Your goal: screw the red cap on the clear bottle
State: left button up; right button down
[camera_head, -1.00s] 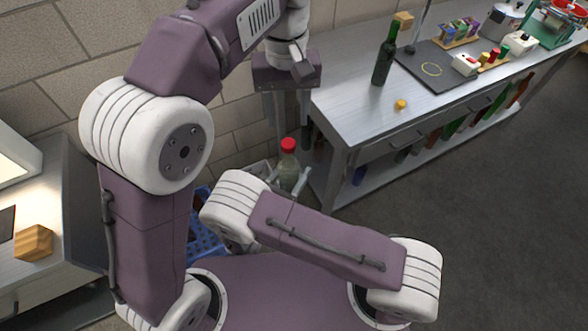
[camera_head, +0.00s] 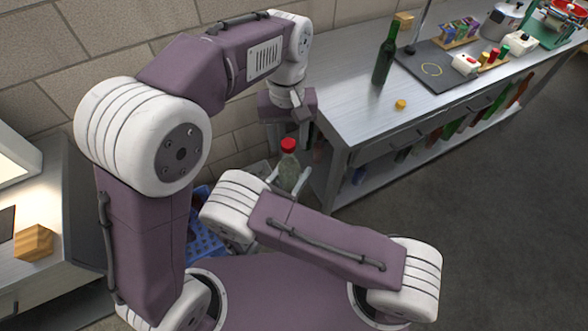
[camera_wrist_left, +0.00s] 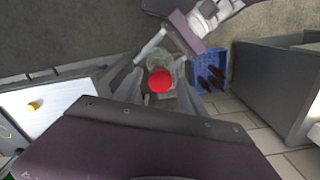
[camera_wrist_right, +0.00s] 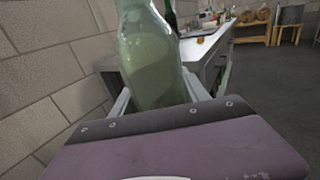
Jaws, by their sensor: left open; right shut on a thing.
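The clear bottle (camera_head: 290,174), greenish and see-through, stands upright in my right gripper (camera_wrist_right: 157,98), whose fingers are shut on its body; the bottle also fills the middle of the right wrist view (camera_wrist_right: 152,62). The red cap (camera_head: 288,145) sits on top of the bottle; how tightly it is seated I cannot tell. My left gripper (camera_head: 288,132) is open and points down from above, right over the bottle. In the left wrist view the red cap (camera_wrist_left: 160,80) lies between its two spread fingers, with a gap on each side.
A steel bench (camera_head: 345,112) stands to the right, bearing a dark green bottle (camera_head: 385,55), a small yellow-orange piece (camera_head: 400,105) and a dark mat (camera_head: 440,72). A blue crate (camera_wrist_left: 208,72) with dark bottles is on the floor nearby. A block wall is close behind.

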pick_arm(q)
jog(key=shift+c, duration=0.3)
grip_shut()
jog(key=shift+m, duration=0.9)
jog(key=shift+o, duration=0.9)
grip_release()
jog(key=shift+r, duration=0.1)
notch_tip(320, 180, up, 12)
jog(key=shift+w, duration=0.1)
